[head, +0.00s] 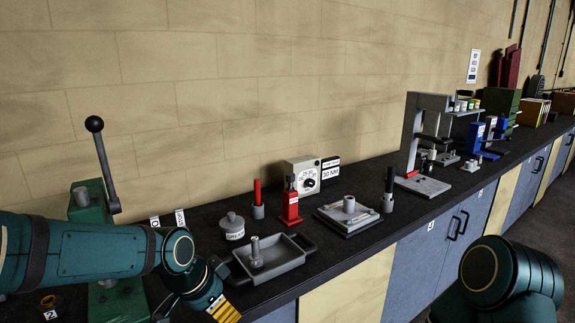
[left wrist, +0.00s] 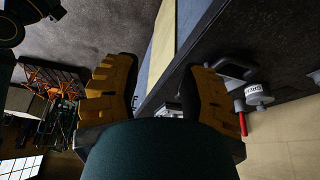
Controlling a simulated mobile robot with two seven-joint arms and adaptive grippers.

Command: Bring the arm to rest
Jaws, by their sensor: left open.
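My left arm comes in from the left in the head view. Its gripper (head: 222,308) hangs low at the bottom edge, in front of the bench and near the grey tray (head: 268,268). In the left wrist view the two yellow-padded fingers (left wrist: 160,92) stand wide apart with nothing between them. The bench front edge lies beyond them. A rounded part of my right arm (head: 510,282) shows at the lower right of the head view; its gripper is out of frame.
A green machine (head: 92,208) with a black-knobbed lever stands left behind my left arm. Open floor (head: 540,215) lies right of the cabinets.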

